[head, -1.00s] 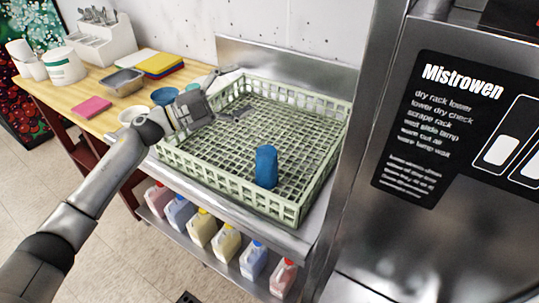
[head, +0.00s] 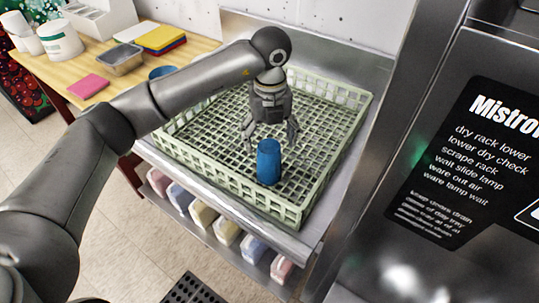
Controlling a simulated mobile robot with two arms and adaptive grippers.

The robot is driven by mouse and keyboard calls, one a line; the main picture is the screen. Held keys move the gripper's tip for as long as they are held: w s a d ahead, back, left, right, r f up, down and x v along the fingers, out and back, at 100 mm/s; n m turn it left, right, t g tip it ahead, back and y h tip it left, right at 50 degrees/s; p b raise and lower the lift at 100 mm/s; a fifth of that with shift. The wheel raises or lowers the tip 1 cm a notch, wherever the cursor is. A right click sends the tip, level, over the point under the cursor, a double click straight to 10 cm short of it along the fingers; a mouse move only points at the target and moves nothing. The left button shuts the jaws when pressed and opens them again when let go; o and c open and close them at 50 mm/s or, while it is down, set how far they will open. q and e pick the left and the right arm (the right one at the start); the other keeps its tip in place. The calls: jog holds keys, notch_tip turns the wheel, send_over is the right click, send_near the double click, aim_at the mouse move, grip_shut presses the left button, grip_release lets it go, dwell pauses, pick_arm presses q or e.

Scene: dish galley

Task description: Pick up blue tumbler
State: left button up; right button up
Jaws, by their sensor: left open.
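The blue tumbler (head: 268,163) stands upright in the pale green dish rack (head: 188,170), near its front right part. My left gripper (head: 270,136) points down into the rack, with its fingers spread. It is open and empty, just above and behind the tumbler in the picture. I cannot tell whether a finger touches the tumbler's rim. My right gripper is not in view.
The rack sits on a steel counter (head: 313,238) against a steel backsplash. A steel machine with a black label (head: 455,170) stands close on the right.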

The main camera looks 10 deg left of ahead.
aim_at(269, 146)
pick_arm(q)
notch_tip(269, 146, down, 2)
jog(key=shift+f+p, duration=0.6)
jog(key=shift+p, duration=0.05)
notch_tip(269, 146, down, 4)
jog(key=shift+a+r+p, duration=0.1)
jog(key=shift+r+p, duration=0.15)
jog(key=shift+p, duration=0.55)
jog(key=shift+f, duration=0.45)
jog(key=c, duration=1.1)
jog(key=shift+r, duration=0.1)
